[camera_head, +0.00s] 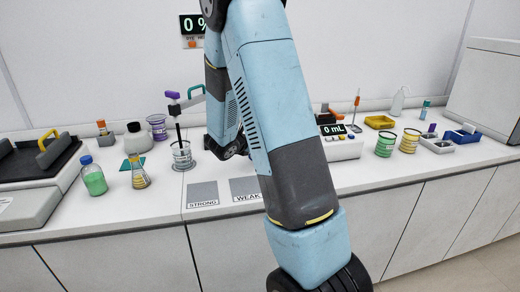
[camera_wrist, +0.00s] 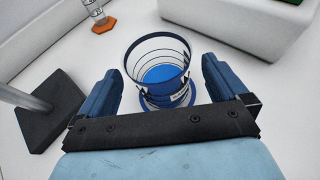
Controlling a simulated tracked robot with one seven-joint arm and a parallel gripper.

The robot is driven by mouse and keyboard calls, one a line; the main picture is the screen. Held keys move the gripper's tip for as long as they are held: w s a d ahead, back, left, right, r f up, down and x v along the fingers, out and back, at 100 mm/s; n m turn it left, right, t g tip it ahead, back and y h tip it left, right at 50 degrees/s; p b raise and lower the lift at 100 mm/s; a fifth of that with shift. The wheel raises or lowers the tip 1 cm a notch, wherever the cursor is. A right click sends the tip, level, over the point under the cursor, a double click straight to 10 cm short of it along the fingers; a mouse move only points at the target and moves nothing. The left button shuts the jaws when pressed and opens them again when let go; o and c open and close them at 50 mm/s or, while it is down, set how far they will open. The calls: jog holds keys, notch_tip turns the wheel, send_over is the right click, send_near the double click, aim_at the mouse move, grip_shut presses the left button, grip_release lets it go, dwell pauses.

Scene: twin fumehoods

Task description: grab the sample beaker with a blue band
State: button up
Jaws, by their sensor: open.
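In the wrist view, a clear beaker with dark rings and blue at its bottom (camera_wrist: 158,48) stands upright on the white bench, with a pale label on its near side. My gripper (camera_wrist: 161,72) is open, with one blue finger on each side of this beaker. Small gaps seem to show between the fingers and the glass; contact cannot be told for certain. In the head view my arm hides this beaker and the fingers.
A dark stand base with a rod (camera_wrist: 48,110) is close left of my gripper. A white box (camera_wrist: 235,22) and an orange-footed item (camera_wrist: 103,24) lie beyond. Elsewhere stand a green-banded beaker (camera_head: 385,145), a yellow-banded one (camera_head: 410,141), a purple one (camera_head: 157,128) and a stirrer beaker (camera_head: 182,157).

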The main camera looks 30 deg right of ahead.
jog(key=shift+x, duration=1.6)
jog(key=shift+r, duration=0.1)
jog(key=shift+c, duration=0.4)
jog(key=c, duration=1)
